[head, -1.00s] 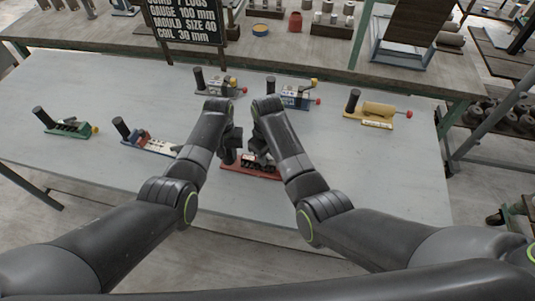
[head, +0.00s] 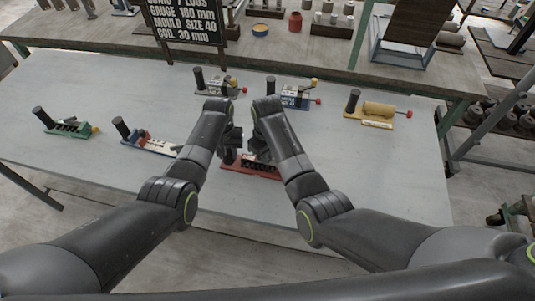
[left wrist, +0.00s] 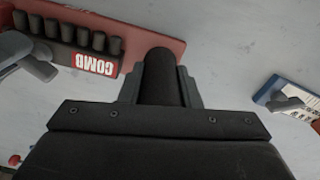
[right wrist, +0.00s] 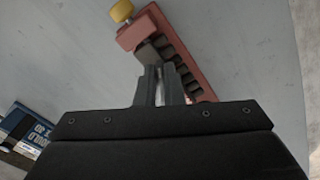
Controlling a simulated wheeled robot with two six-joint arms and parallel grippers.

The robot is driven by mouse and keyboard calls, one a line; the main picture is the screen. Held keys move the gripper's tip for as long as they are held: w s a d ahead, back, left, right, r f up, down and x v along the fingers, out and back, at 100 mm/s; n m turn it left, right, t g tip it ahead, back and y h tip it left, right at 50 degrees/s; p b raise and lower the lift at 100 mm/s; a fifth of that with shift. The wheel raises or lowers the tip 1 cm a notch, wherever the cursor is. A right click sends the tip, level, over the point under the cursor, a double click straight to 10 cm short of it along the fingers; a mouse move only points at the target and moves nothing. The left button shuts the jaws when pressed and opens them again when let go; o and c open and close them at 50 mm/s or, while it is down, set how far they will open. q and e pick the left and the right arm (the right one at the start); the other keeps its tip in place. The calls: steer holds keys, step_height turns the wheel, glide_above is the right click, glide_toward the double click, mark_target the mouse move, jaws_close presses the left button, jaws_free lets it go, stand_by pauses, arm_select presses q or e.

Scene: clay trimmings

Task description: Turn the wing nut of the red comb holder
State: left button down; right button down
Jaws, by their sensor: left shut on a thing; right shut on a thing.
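The red comb holder (head: 262,174) lies on the grey table below my two grippers in the head view. It also shows in the left wrist view (left wrist: 172,48) with a COMB label and several black pegs, and in the right wrist view (right wrist: 161,20) with a yellow knob (right wrist: 122,10) at its end. My left gripper (left wrist: 160,88) is shut on the holder's upright black handle (left wrist: 160,68). My right gripper (right wrist: 160,88) is shut at the holder's pegged side, beside a dark grey block (right wrist: 148,54). The wing nut between its fingers is mostly hidden.
A blue-and-white holder (head: 152,145) and a green one (head: 68,127) lie to the left. Two more holders (head: 216,86) (head: 292,96) stand behind, and a yellow one (head: 377,109) is at the right. A sign (head: 185,20) stands at the back. The table's front right is clear.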

steer(key=m, duration=0.4)
steer(key=shift+s+a+m, duration=0.1)
steer(key=shift+a+m, duration=0.4)
steer(key=shift+m, duration=1.9)
steer(key=c, duration=1.5)
jaws_free()
steer(key=shift+c, duration=0.2)
steer(key=shift+r, duration=0.1)
step_height(320, 180, up, 12)
